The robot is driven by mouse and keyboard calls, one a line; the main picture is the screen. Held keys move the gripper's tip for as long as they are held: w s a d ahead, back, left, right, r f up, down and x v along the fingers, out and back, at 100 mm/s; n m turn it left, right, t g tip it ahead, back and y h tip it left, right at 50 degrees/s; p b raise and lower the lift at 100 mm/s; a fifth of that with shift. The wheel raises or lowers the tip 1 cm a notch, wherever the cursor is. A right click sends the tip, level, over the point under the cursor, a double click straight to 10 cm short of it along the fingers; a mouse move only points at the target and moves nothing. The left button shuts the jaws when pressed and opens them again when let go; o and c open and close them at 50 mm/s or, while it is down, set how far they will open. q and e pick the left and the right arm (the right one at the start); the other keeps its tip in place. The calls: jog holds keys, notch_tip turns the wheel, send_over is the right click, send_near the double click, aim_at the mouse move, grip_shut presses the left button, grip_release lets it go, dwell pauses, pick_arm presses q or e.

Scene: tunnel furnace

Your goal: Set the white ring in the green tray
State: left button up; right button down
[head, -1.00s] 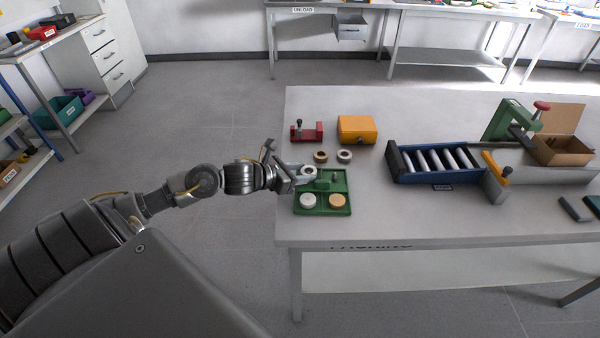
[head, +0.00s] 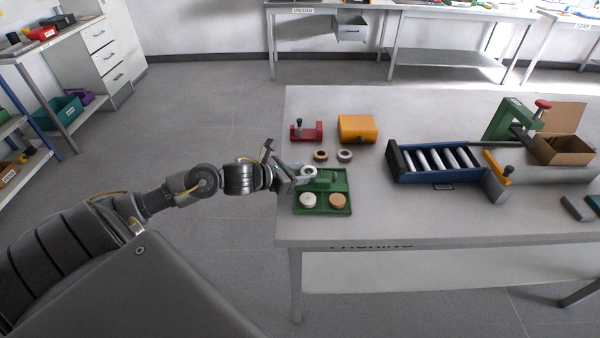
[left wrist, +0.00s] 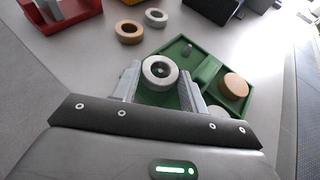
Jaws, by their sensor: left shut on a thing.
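The white ring (left wrist: 160,72) sits between the fingers of my left gripper (left wrist: 160,88), which is shut on it. In the head view the ring (head: 309,170) and my left gripper (head: 300,175) are over the back-left part of the green tray (head: 322,211). I cannot tell whether the ring touches the tray floor. The tray (left wrist: 183,48) has a raised divider and a small grey peg at the back right. A white disc (head: 307,199) and a tan disc (head: 337,200) lie in its front compartments. My right gripper is not in view.
A brown ring (head: 320,156) and a paler ring (head: 345,156) lie just behind the tray. A red fixture (head: 307,132) and an orange box (head: 357,128) stand farther back. A blue roller conveyor (head: 437,162) stands to the right, with clear table between it and the tray.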

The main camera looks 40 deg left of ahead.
pick_arm(q)
jog(key=shift+f+b, duration=0.2)
jog(key=shift+b, duration=0.15)
jog(key=o, duration=1.4)
jog(key=shift+o, duration=0.2)
jog(key=shift+w+r+p, duration=0.1)
jog(key=shift+r+p, duration=0.45)
jog(key=shift+r, duration=0.15)
jog(key=shift+r+p, duration=1.65)
jog(key=shift+r, duration=1.3)
